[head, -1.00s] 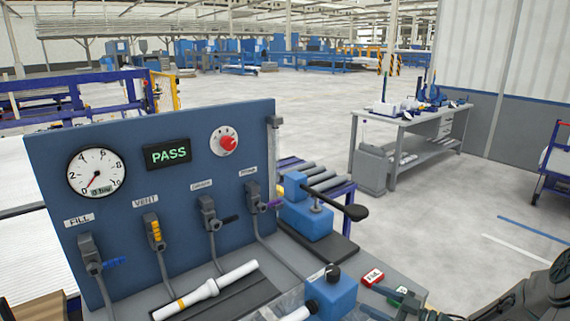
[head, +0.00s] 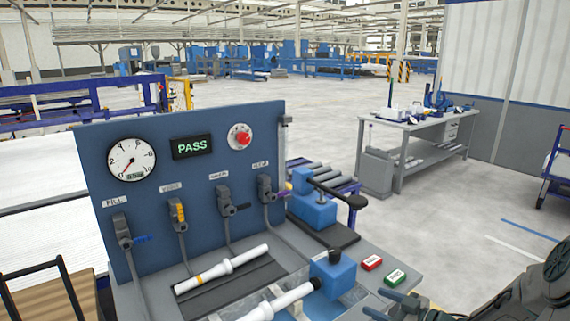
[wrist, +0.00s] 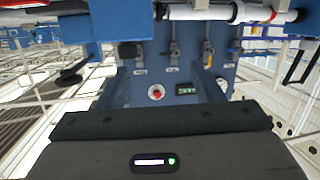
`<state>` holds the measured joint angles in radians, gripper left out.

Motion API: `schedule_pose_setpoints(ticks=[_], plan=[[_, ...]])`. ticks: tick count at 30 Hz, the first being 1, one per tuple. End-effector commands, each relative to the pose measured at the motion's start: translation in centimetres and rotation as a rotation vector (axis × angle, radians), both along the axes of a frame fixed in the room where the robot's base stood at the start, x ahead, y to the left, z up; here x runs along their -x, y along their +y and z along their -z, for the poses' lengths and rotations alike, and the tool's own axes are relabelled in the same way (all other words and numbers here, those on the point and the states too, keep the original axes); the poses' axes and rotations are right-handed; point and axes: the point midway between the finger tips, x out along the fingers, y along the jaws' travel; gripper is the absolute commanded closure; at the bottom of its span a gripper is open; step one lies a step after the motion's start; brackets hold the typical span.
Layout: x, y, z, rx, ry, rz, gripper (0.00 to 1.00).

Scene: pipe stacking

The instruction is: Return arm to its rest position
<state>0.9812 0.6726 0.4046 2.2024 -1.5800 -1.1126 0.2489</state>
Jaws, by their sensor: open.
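My gripper (head: 386,305) is at the lower right of the head view, over the front of the grey bench. Its two dark fingers are apart with nothing between them. My dark arm (head: 535,285) fills the lower right corner. In the wrist view, which looks upside down, the fingers (wrist: 162,80) spread on either side of the blue panel, and the gripper body covers the bottom.
The blue panel (head: 190,215) carries a gauge (head: 132,159), PASS display (head: 192,147) and red knob (head: 240,137). A white pipe (head: 222,268) lies on a black mat. Another pipe (head: 278,301) meets a blue clamp (head: 333,277).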

Motion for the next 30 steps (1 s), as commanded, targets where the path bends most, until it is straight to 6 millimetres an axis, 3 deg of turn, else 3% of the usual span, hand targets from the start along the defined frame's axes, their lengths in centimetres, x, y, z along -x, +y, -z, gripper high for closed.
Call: schedule_pose_setpoints(ticks=[9,16,23,30], plan=[[-2.6,-0.4,-0.6,0.267,0.116,0.183,0.4],[-2.6,-1.7,-3.7,0.514,0.255,0.442,0.4],[1.7,-1.8,-7.8,0.624,0.435,0.695,0.4],[9.8,1.2,-10.7,0.583,0.68,0.849,0.4]])
